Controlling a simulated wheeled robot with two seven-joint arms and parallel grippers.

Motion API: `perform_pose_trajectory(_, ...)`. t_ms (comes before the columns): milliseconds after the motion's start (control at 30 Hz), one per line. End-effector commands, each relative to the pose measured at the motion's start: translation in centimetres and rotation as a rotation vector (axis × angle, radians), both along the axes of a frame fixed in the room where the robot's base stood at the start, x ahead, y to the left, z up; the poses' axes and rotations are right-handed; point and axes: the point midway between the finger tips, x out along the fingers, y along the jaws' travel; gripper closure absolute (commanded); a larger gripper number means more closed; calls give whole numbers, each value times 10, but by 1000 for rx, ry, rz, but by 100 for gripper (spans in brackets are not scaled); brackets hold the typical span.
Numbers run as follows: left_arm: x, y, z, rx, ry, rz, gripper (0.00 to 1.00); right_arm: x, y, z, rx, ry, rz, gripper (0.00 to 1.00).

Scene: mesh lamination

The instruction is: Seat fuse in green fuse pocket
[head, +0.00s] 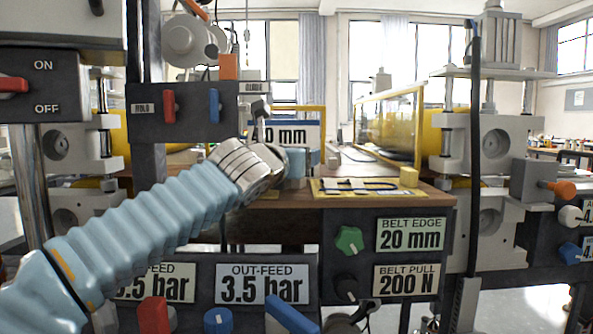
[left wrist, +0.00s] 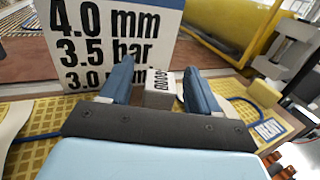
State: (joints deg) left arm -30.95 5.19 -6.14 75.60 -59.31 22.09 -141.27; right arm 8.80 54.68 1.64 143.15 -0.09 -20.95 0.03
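My left gripper (left wrist: 159,70) shows in the left wrist view with its two blue fingers apart. A small pale block (left wrist: 159,88) with dark lettering stands between or just beyond the fingers, with a gap visible on each side. I cannot tell whether this block is the fuse. In the head view my left arm reaches from the left to the bench; the pale blue gripper body (head: 296,163) is partly visible, its fingertips hidden. No green fuse pocket can be made out; the clear green item is a knob (head: 349,241) on the front panel. My right gripper is not in view.
A white settings sign (left wrist: 110,40) stands close behind the left finger. A yellow block (head: 409,177) sits on the bench (head: 430,193) at right. Yellow mesh (left wrist: 85,118) and a HEAVY label (left wrist: 270,129) lie nearby. Roller stands (head: 490,140) rise at right.

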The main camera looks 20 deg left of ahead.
Motion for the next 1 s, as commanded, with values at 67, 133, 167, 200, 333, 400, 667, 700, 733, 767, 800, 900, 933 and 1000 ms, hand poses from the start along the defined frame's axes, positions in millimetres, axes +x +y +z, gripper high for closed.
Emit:
perform_pose_trajectory(67,0,0,0,0,0,0,49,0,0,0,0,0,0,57)
perform_pose_trajectory(133,0,0,0,0,0,0,60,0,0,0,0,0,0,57)
perform_pose_trajectory(167,0,0,0,0,0,0,64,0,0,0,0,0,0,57)
perform_pose_trajectory(200,0,0,0,0,0,0,70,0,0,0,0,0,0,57)
perform_pose_trajectory(333,0,0,0,0,0,0,90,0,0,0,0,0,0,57)
perform_pose_trajectory(400,-1,0,0,0,-1,0,100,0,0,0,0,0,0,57)
perform_pose_trajectory(667,-1,0,8,-1,-1,0,100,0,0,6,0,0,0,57)
perform_pose_trajectory(700,0,0,14,-1,-1,0,100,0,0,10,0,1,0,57)
perform_pose_trajectory(733,0,0,20,-1,-1,0,100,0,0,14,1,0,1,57)
perform_pose_trajectory(767,0,0,27,-2,-2,1,100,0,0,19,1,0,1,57)
perform_pose_trajectory(800,0,0,36,-2,-2,0,100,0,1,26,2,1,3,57)
perform_pose_trajectory(900,0,0,61,-3,-3,0,100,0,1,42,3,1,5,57)
perform_pose_trajectory(933,0,0,67,-1,-3,1,100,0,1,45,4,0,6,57)
perform_pose_trajectory(1000,0,0,81,-1,-2,1,100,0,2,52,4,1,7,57)
